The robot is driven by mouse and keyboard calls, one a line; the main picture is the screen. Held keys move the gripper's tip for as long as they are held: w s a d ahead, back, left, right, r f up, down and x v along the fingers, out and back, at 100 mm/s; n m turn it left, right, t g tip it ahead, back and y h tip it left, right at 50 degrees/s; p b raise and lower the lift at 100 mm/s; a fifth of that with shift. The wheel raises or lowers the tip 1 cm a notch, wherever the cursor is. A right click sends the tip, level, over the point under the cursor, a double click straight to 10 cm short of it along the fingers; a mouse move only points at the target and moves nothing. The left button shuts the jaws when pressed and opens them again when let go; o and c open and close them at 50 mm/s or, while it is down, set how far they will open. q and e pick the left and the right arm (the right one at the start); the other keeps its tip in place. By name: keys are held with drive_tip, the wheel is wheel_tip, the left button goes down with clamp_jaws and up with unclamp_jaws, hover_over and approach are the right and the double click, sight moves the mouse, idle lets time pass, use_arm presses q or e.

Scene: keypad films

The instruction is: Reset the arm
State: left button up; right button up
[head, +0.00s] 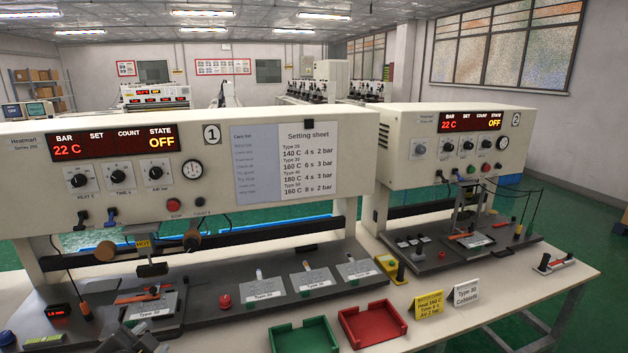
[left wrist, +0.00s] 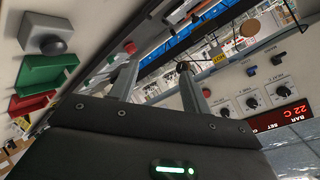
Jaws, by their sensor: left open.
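My left gripper (head: 135,338) shows at the bottom left of the head view, partly cut off by the lower edge, in front of the left machine. In the left wrist view its two fingers (left wrist: 158,78) stand apart with nothing between them. The left heat-press machine (head: 120,215) has a red display reading 22 C and OFF. The gripper overlaps the near side of its dark bed in the picture; I cannot tell any contact. My right gripper is in neither view.
A green tray (head: 304,338) and a red tray (head: 372,324) sit at the table's front. Type plates (head: 262,283) lie on the dark bed. A yellow card (head: 429,304) and white card (head: 467,292) stand right. A second machine (head: 450,150) is behind right. The front right tabletop (head: 520,290) is mostly clear.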

use_arm(q)
drive_tip(key=s+d+f+n+g+h, duration=0.1)
drive_tip(key=s+d+f+n+g, duration=0.25)
drive_tip(key=s+f, duration=0.85)
drive_tip(key=s+d+f+n+g+h, duration=0.2)
drive_tip(key=s+d+f+g, duration=0.3)
drive_tip(key=s+f, duration=0.7)
drive_tip(key=s+f+g, duration=0.1)
drive_tip(key=s+f, duration=0.1)
drive_tip(key=f, duration=1)
drive_tip(key=s+f, duration=0.3)
drive_tip(key=f, duration=0.9)
drive_tip(key=s+a+f+g, duration=0.1)
drive_tip(key=s+a+f, duration=0.2)
drive_tip(key=s+f, duration=1.1)
drive_tip(key=shift+s+f, duration=0.4)
drive_tip(key=shift+s, duration=0.4)
